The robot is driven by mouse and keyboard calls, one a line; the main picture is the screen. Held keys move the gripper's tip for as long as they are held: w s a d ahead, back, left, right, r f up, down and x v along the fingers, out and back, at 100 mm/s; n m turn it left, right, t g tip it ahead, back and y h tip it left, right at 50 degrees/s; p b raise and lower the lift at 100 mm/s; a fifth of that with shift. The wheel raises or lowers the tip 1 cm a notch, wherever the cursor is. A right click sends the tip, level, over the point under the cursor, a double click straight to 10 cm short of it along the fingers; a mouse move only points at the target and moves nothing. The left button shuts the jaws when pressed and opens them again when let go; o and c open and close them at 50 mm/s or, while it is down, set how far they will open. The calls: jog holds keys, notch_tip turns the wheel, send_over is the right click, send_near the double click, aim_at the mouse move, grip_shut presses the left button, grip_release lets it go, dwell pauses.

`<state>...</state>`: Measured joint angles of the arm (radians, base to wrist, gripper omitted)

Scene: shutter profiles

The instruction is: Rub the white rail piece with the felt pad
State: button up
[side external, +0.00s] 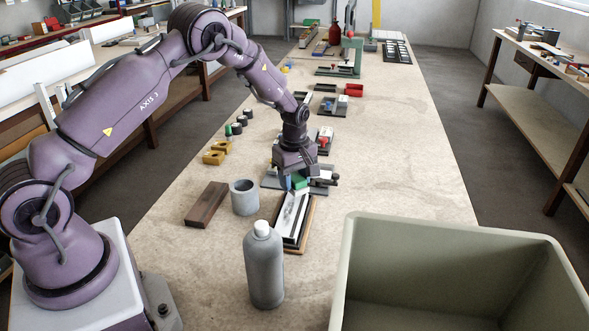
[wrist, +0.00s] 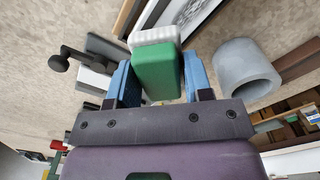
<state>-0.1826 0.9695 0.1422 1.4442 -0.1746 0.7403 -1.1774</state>
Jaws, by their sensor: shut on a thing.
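The felt pad is a green block with a ribbed white face (wrist: 158,68); it also shows small in the side view (side external: 300,182). My gripper (wrist: 158,76) is shut on it, one blue finger on each side. In the side view my gripper (side external: 293,180) points down at the far end of the white rail piece (side external: 290,218). The rail piece lies lengthwise with dark strips along it, on a wooden board (side external: 308,226). It also shows at the top of the wrist view (wrist: 197,12). I cannot tell whether the pad touches the rail.
A grey cup (side external: 244,197) and a dark wood block (side external: 206,204) stand left of the rail. A grey bottle (side external: 263,265) stands in front, and a large green bin (side external: 455,240) is at the right front. A dark clamp-like fixture (side external: 325,180) sits just behind.

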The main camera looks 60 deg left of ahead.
aim_at(283, 230)
notch_tip(283, 230, down, 2)
jog(key=shift+s+d+f, duration=0.2)
jog(key=shift+d, duration=0.05)
jog(key=shift+s+d, duration=4.05)
jog(key=shift+s, duration=0.05)
jog(key=shift+w+a, duration=4.3)
jog(key=shift+a, duration=0.05)
jog(key=shift+r, duration=4)
